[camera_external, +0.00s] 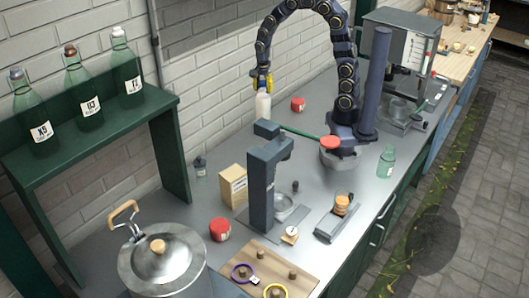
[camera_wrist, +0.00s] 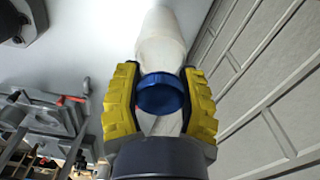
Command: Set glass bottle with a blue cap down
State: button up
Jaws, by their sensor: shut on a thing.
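My gripper (camera_external: 262,80) has yellow fingers and is shut on the glass bottle with a blue cap (camera_external: 263,104), holding it by its top. The bottle looks whitish and hangs about upright below my gripper, near the wall side of the grey counter. I cannot tell whether its base touches the counter. In the wrist view, the blue cap (camera_wrist: 161,94) sits between the two yellow fingers of my gripper (camera_wrist: 160,98), and the pale bottle body (camera_wrist: 160,42) extends beyond it. The fingers hide the bottle's neck in the external view.
A red-lidded jar (camera_external: 298,104) stands just right of the bottle. A green shelf (camera_external: 165,99) at left carries three green bottles (camera_external: 85,90). A dark press (camera_external: 262,180), a lidded pot (camera_external: 165,262) and a wooden board (camera_external: 262,262) occupy the near counter. Bare counter lies below the bottle.

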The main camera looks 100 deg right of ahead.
aim_at(263, 105)
jog(key=f, duration=0.8)
jog(key=shift+d, duration=0.25)
jog(key=shift+f, duration=0.1)
jog(key=o, duration=1)
jog(key=shift+o, duration=0.2)
